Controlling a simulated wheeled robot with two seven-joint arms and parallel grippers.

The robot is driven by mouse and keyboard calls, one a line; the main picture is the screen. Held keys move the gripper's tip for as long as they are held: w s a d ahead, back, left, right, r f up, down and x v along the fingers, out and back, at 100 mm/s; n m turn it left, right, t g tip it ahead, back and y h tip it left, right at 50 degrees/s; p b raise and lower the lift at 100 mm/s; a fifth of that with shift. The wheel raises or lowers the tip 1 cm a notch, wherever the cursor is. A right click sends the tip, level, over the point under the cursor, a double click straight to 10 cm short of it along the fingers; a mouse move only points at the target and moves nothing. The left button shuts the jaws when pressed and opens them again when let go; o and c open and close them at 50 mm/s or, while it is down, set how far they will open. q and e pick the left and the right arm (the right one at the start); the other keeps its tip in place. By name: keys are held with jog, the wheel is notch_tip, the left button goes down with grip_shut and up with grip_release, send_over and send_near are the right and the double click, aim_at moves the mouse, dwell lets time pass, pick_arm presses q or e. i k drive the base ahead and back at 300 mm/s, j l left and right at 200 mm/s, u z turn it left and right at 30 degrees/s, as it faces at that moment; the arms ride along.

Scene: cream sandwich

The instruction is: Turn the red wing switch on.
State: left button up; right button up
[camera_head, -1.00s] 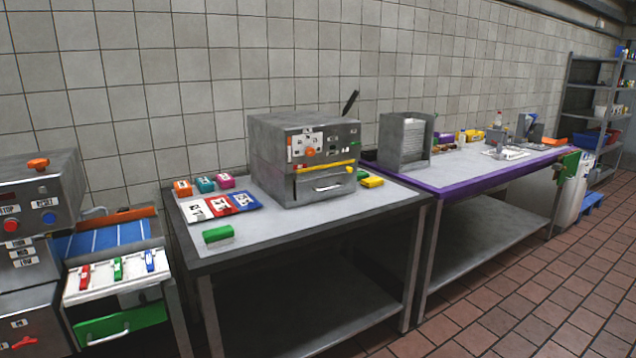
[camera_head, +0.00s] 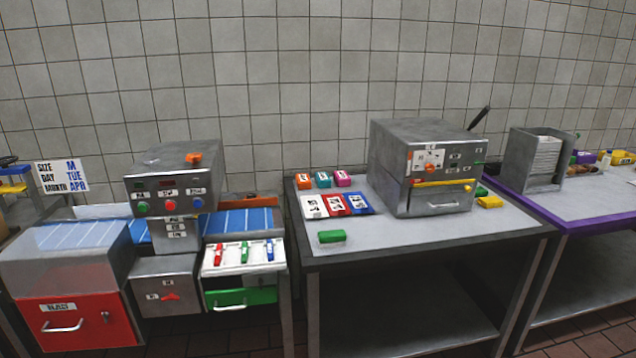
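The red wing switch (camera_head: 171,296) sits on the front of the grey metal box below the control head, at the lower left. It is small, with a small white label beside it and another above it; I cannot read its setting. The control head (camera_head: 176,181) above carries an orange knob, a dark display and green, red and blue buttons. Neither of my grippers is in view.
A red-fronted bin (camera_head: 78,322) with a handle stands left of the switch. A white panel (camera_head: 243,256) with red, green and blue levers and a green drawer (camera_head: 241,298) stand right of it. A grey table (camera_head: 400,238) with a metal oven (camera_head: 425,166) is farther right.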

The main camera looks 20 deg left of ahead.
aim_at(171, 296)
jog(key=k+j+u, duration=0.1)
jog(key=u, duration=1.45)
jog(key=i+j, duration=0.05)
